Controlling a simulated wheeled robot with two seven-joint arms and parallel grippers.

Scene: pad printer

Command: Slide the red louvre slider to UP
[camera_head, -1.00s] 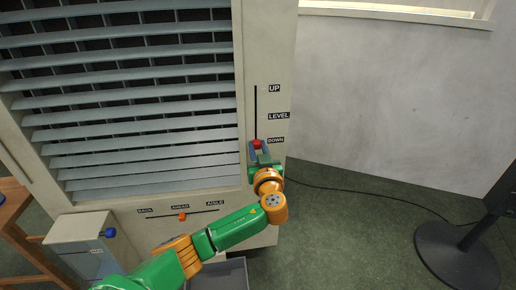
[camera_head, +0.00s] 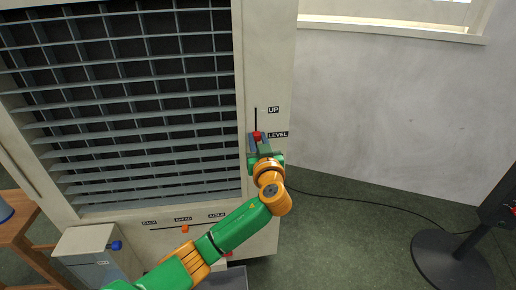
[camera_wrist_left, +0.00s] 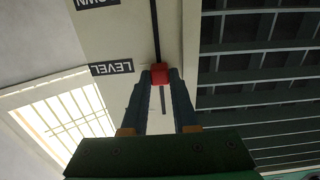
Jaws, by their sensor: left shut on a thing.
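The red louvre slider (camera_head: 257,134) sits on a black vertical slot on the right side of the pale machine's front. It is level with the LEVEL label (camera_head: 278,134), below the UP label (camera_head: 273,110). My left gripper (camera_head: 257,139) is shut on the red slider from below in the picture. The left wrist view shows the red slider (camera_wrist_left: 159,73) between the two fingertips, beside the upside-down LEVEL label (camera_wrist_left: 111,68). The DOWN label is hidden by my gripper in the head view. My right gripper is not in view.
The louvre panel (camera_head: 130,103) fills the front left of the slot. An orange slider (camera_head: 185,229) is on a horizontal slot below. A blue knob (camera_head: 117,245) is on a box at lower left. A black stand (camera_head: 456,262) is on the floor at right.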

